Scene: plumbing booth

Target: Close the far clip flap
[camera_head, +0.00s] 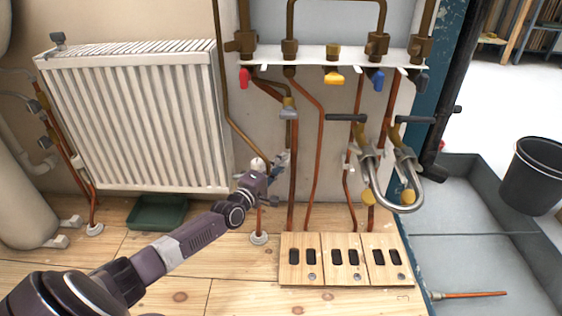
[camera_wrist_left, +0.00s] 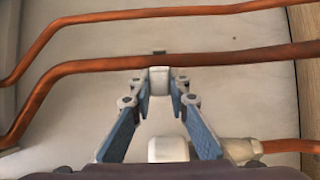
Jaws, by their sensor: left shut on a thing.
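My left gripper (camera_head: 282,158) reaches in from the left to the wall, beside the copper pipes right of the radiator. In the left wrist view its two blue fingers (camera_wrist_left: 160,85) close in on a small white clip piece (camera_wrist_left: 158,80) from both sides. The clip sits at the lower edge of a long copper pipe (camera_wrist_left: 230,58). Whether its flap is open or closed I cannot tell. In the head view the gripper hides the clip. My right gripper is not in view.
A white valve head (camera_wrist_left: 168,149) lies between the fingers, nearer the palm; it also shows in the head view (camera_head: 257,164). A white radiator (camera_head: 135,120) stands at the left. Valves with black handles (camera_head: 345,117) are at the right. Wooden floor covers (camera_head: 345,260) lie below.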

